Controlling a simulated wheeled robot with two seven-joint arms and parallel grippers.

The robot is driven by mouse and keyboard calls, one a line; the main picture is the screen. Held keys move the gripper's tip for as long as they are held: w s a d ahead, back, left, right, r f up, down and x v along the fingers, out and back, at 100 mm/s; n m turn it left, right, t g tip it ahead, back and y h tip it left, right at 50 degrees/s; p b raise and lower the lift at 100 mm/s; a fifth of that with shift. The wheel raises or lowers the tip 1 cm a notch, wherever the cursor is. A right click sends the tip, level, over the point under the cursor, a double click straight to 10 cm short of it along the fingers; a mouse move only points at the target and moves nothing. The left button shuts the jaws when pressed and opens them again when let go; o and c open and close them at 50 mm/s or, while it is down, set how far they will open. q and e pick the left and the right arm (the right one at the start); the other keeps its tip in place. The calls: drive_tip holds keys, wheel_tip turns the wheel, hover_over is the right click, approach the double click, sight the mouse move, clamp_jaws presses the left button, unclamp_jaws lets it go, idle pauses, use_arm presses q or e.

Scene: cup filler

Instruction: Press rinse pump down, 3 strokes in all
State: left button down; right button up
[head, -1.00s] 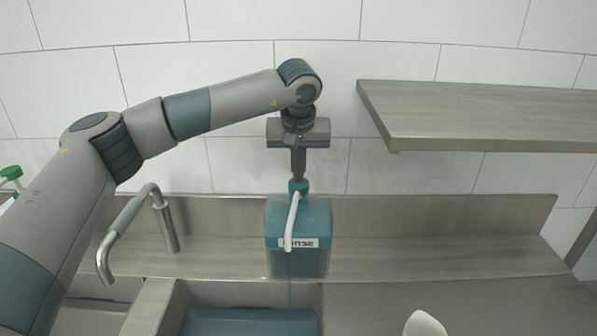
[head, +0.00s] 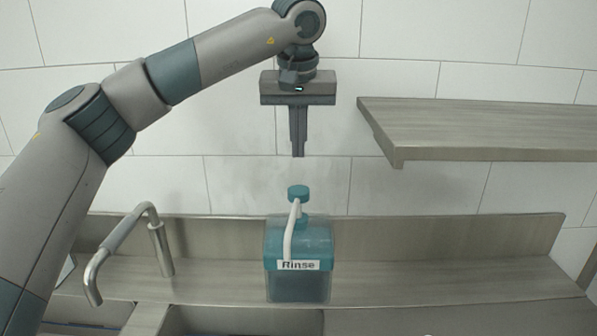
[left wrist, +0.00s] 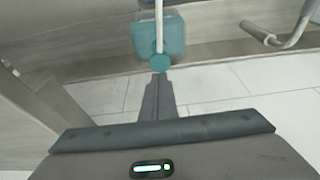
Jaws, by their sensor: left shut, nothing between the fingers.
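The rinse pump is a teal bottle (head: 299,244) labelled "Rinse" on the steel counter ledge. Its round teal pump head (head: 298,191) stands raised on top, with a white spout tube curving down the front. My left gripper (head: 298,154) points straight down above the pump head, shut and empty, with a clear gap between them. In the left wrist view the closed fingers (left wrist: 159,78) line up with the teal pump head (left wrist: 160,63), and the bottle (left wrist: 158,38) shows beyond it. My right gripper is not in view.
A curved metal faucet (head: 130,245) stands left of the bottle, over the sink area. A wooden-looking shelf (head: 480,128) juts from the wall at right, beside my left gripper. The counter right of the bottle looks clear.

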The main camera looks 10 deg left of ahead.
use_arm(q)
drive_tip(key=shift+v, duration=2.1)
drive_tip(key=shift+s+f, duration=0.1)
